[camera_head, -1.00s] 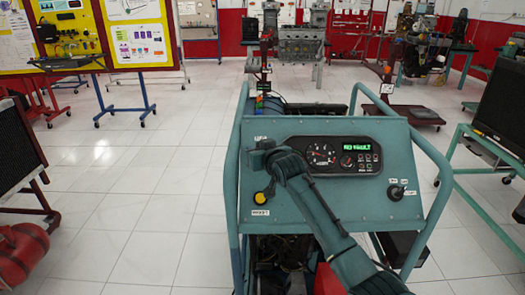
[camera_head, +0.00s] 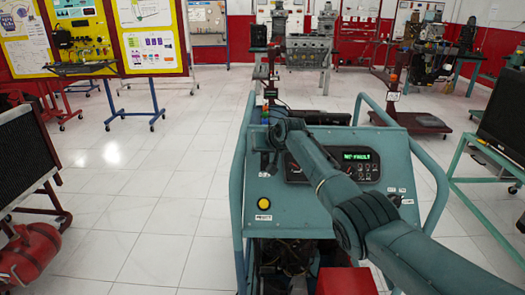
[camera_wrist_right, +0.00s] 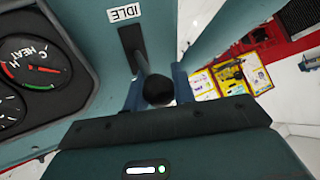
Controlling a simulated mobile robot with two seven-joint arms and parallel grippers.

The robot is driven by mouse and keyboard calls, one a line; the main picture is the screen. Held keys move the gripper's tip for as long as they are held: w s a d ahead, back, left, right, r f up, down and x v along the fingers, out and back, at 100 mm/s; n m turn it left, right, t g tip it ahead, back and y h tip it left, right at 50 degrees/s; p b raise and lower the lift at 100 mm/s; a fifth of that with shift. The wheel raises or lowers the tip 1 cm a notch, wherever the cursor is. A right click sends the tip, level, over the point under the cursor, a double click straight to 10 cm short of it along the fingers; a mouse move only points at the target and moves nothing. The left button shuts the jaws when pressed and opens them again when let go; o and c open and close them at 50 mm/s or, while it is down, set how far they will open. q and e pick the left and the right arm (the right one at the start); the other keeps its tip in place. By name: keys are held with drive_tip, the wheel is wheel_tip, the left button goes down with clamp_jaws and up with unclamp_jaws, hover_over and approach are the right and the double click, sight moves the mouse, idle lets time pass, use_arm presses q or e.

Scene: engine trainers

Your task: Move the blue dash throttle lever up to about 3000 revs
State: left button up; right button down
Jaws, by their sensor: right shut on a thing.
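The teal engine trainer's dash panel (camera_head: 248,220) stands at the centre of the head view. My right arm reaches across it from the right, its wrist over the upper left of the panel. In the right wrist view my right gripper (camera_wrist_right: 157,86) is shut, with a blue finger on each side of a dark round lever knob (camera_wrist_right: 158,92). The knob looks black, not blue. A dark slot (camera_wrist_right: 130,40) with an IDLE label (camera_wrist_right: 124,13) lies just beyond it. In the head view my arm hides the lever and most of the rev gauge. My left gripper is not in view.
A green display (camera_head: 357,156) reads NO FAULT. A yellow button (camera_head: 264,202) sits low left on the panel. The temperature gauge (camera_wrist_right: 33,65) shows beside the slot. Tube rails (camera_head: 236,195) flank the panel. Free floor lies left of the trainer.

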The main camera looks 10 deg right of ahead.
drive_tip(key=shift+s+a+f+g, duration=0.2)
drive_tip(key=shift+f+g, duration=0.1)
drive_tip(key=shift+f, duration=0.3)
drive_tip(key=c, duration=1.3)
unclamp_jaws()
drive_tip(key=shift+w+r, duration=0.1)
drive_tip(key=shift+o, duration=0.8)
drive_tip(key=shift+d+r, duration=0.15)
drive_tip(key=shift+s+d+r+p, duration=0.15)
drive_tip(key=shift+s+r+p, duration=0.2)
drive_tip(key=shift+r, duration=0.2)
drive_tip(key=v, duration=1.1)
drive_tip(key=shift+s, duration=0.45)
drive_tip(key=shift+c, duration=0.3)
